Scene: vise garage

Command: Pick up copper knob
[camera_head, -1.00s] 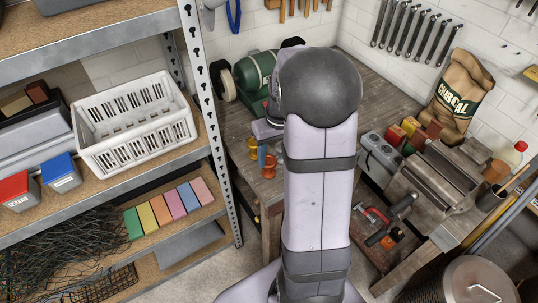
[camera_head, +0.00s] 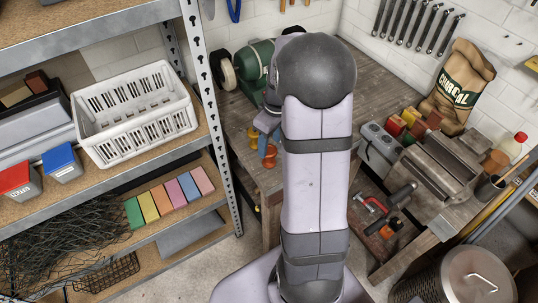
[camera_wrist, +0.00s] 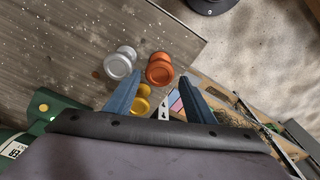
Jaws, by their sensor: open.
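The copper knob (camera_wrist: 160,68) stands on the wooden workbench near its edge, close to a silver knob (camera_wrist: 120,65) and a yellow brass knob (camera_wrist: 141,102). My gripper (camera_wrist: 158,76) is open and empty, its two blue fingers on either side of the copper knob in the wrist view. Whether the fingertips are down at the knob's height I cannot tell. In the head view the copper knob (camera_head: 270,157) shows just below my gripper's blue fingers, with the brass knob (camera_head: 253,138) to its left. The silver knob is hidden there.
A green bench grinder (camera_head: 248,68) stands behind the knobs. A grey toolbox (camera_head: 379,146), vise (camera_head: 445,165) and charcoal bag (camera_head: 459,88) are on the bench to the right. A metal shelf with a white basket (camera_head: 134,112) stands at left.

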